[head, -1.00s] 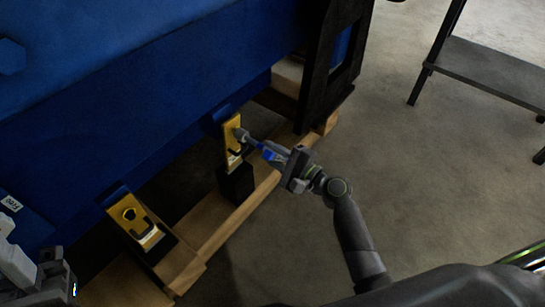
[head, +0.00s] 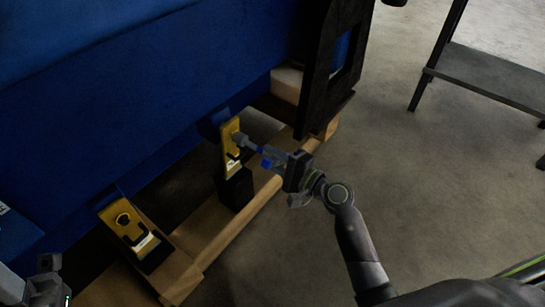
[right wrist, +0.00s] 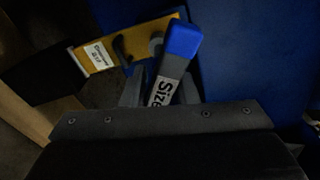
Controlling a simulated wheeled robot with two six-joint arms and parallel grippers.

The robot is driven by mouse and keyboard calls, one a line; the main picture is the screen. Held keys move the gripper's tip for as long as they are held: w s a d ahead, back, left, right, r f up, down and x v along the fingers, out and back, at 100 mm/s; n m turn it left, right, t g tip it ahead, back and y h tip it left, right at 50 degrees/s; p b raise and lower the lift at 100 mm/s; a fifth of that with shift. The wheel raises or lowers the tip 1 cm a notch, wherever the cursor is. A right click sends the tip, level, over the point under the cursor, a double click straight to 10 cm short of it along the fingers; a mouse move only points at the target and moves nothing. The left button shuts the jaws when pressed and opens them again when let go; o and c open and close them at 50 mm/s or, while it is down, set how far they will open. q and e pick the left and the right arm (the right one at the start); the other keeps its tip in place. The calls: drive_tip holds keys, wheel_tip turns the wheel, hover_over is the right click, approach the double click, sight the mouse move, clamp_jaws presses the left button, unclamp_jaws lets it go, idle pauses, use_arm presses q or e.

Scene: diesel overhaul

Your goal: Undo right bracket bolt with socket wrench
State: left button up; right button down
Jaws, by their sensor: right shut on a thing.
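The right bracket (head: 229,151) is a yellow plate on the blue engine, above a black block. My right gripper (head: 277,160) is shut on the socket wrench (head: 264,163), a grey tool with a blue part. The wrench's grey head (head: 241,139) is at the upper part of the bracket and hides the bolt. I cannot tell whether it is seated. In the right wrist view, the wrench's blue end and "Size" label (right wrist: 167,88) show between the fingers, with the yellow bracket (right wrist: 125,42) behind. My left gripper (head: 42,285) is partly in view at the lower left; its jaws are unclear.
A second yellow bracket (head: 124,218) is at the lower left. The blue engine (head: 140,90) rests over a wooden pallet (head: 235,226). A dark shelf stand (head: 490,80) is at the upper right. Open floor lies between.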

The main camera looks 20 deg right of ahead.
sight(280, 162)
drive_tip(key=shift+s+d, duration=0.1)
drive_tip(key=shift+v, duration=1.6)
drive_tip(key=shift+r, duration=0.1)
